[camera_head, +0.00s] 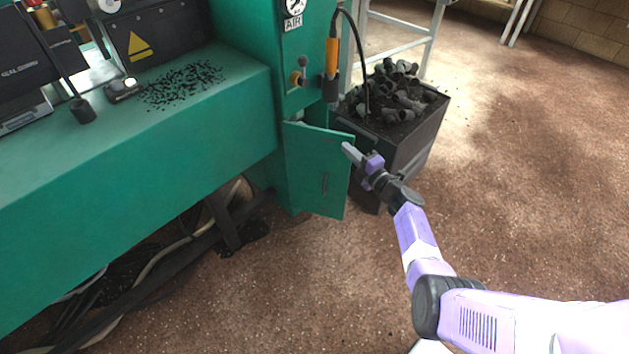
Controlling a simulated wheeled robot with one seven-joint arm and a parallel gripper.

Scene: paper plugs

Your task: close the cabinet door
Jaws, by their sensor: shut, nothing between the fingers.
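The green cabinet door (316,178) is in the head view, right of centre, below the green column of the machine. It stands ajar, with a dark gap showing along its top. My gripper (347,148) is shut and empty at the upper right edge of the door. It overlaps that edge in the picture; I cannot tell whether it touches. The inside of the cabinet (316,114) is mostly hidden behind the door.
A dark bin (415,138) full of grey plugs stands right behind the door and gripper. A green machine bench (150,160) fills the left, with hoses and a beam below it. An orange-handled tool (332,60) hangs above. The brown floor (520,180) is clear at right.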

